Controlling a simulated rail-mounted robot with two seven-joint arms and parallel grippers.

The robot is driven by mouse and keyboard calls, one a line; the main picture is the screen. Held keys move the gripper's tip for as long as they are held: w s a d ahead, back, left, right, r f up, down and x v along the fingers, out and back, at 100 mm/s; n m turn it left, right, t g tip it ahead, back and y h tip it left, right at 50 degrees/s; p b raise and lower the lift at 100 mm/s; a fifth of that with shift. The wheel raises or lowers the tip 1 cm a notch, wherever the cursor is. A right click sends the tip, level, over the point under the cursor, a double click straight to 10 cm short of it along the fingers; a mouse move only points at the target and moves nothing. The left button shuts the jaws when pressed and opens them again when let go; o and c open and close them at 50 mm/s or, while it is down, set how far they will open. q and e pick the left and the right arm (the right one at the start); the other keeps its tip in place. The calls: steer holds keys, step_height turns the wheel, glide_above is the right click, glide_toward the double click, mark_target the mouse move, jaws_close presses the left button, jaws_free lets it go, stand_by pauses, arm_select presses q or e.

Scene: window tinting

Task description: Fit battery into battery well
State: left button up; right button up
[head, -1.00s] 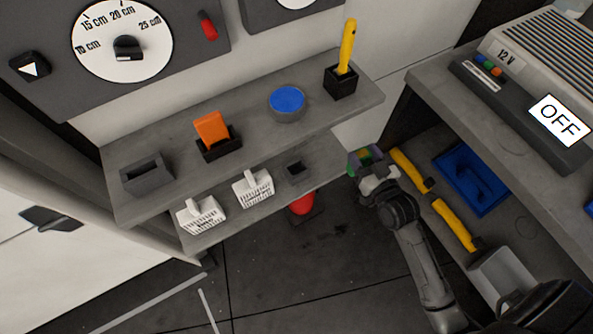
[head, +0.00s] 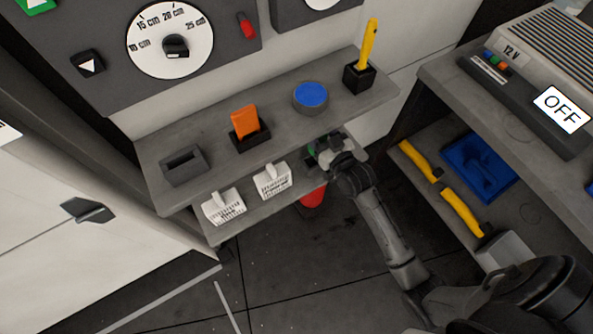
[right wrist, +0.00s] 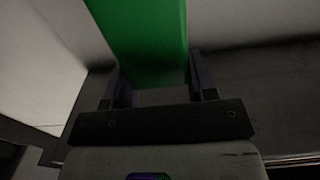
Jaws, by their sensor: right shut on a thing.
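The green battery (right wrist: 140,40) is between the fingers of my right gripper (right wrist: 152,88) in the right wrist view and extends up out of the picture. In the head view only a small green part of the battery (head: 312,150) shows beside my right gripper (head: 320,149), which is over the right end of the lower shelf. The dark battery well (head: 309,166) is on that shelf, mostly hidden under the gripper. I cannot tell whether the battery touches the well. My left gripper is not in view.
The upper shelf (head: 215,128) overhangs behind the gripper, carrying an orange block (head: 245,122), a blue disc (head: 311,95) and a yellow-handled tool (head: 367,45). A red object (head: 313,196) is below. A workbench (head: 440,85) is at right.

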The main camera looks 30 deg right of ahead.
steer(key=shift+w+a+f, duration=0.15)
steer(key=shift+f, duration=0.4)
steer(key=shift+w+a+f, duration=0.1)
steer(key=shift+a+f, duration=0.05)
steer(key=shift+f, duration=0.35)
steer(key=shift+f+b, duration=0.35)
steer(key=shift+b, duration=0.05)
step_height(320, 180, down, 4)
steer(key=shift+d+f+b, duration=0.15)
steer(key=shift+f+b, duration=0.05)
steer(key=shift+b, duration=1)
step_height(320, 180, down, 4)
steer(key=shift+f+b, duration=0.25)
steer(key=shift+b, duration=1)
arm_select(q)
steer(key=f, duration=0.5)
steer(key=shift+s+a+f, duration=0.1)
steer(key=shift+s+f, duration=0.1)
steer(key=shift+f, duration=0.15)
arm_select(e)
steer(key=shift+r, duration=0.1)
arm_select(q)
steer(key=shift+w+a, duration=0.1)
arm_select(e)
steer(key=o, duration=1.1)
steer(key=shift+f, duration=0.2)
